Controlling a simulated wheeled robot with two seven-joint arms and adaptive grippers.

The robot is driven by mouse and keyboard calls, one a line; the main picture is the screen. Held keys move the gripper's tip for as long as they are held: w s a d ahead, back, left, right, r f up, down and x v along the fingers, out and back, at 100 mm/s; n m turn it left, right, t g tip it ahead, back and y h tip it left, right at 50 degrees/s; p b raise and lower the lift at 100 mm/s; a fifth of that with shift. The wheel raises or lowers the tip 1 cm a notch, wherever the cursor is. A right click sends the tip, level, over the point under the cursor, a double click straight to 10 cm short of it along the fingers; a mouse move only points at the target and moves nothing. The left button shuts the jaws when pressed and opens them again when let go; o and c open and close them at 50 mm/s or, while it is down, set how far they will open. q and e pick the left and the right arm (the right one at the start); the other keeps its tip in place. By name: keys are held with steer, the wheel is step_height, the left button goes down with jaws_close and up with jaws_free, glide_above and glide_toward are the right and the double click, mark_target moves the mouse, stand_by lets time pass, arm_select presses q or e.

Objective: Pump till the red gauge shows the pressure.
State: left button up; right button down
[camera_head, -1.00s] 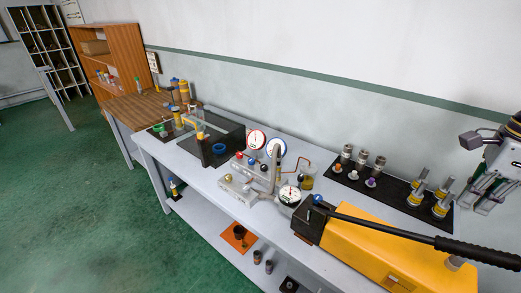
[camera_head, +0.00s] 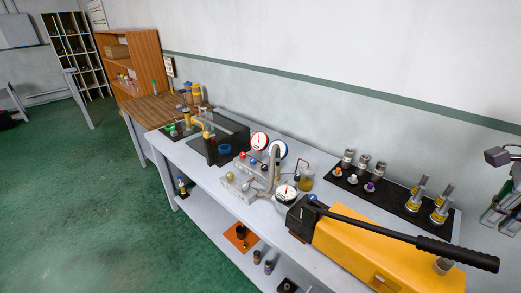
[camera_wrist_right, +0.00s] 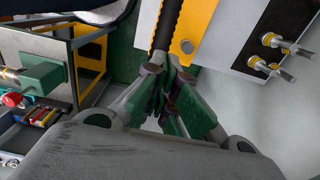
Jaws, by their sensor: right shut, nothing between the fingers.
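The yellow pump (camera_head: 375,245) stands at the near right end of the bench. Its long black lever (camera_head: 400,234) slants down to the right over the body. The red-rimmed gauge (camera_head: 259,140) stands upright mid-bench; its reading is too small to tell. A blue-rimmed gauge (camera_head: 278,149) is beside it. My right gripper (camera_head: 492,217) is at the right edge, partly cut off, apart from the lever. In the right wrist view the gripper (camera_wrist_right: 174,82) is shut and empty, with part of the lever (camera_wrist_right: 167,28) and pump (camera_wrist_right: 192,28) beyond its fingertips. My left gripper is out of view.
A white-faced gauge (camera_head: 287,194) sits near the pump. Valve blocks with coloured knobs (camera_head: 243,182) stand left of it. A black mat (camera_head: 390,193) with metal fittings lies along the wall. The lower shelf (camera_head: 215,220) holds small parts. Green floor is open at left.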

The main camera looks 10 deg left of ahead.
mark_target(481, 256)
steer(key=shift+f, duration=0.15)
steer(key=shift+f+b, duration=1.3)
steer(key=shift+f, duration=0.55)
steer(key=shift+f+b, duration=1.05)
steer(key=shift+f, duration=0.65)
steer(key=shift+s+d+f+b, duration=0.15)
steer(key=shift+d+f+b, duration=0.1)
steer(key=shift+f+b, duration=0.6)
steer(key=shift+s+d+f+b, duration=0.1)
steer(key=shift+d+f+b, duration=0.1)
steer(key=shift+f+b, duration=0.65)
steer(key=shift+s+d+f+b, duration=0.15)
steer(key=shift+d+f+b, duration=0.1)
steer(key=shift+f+b, duration=0.6)
steer(key=shift+f, duration=0.3)
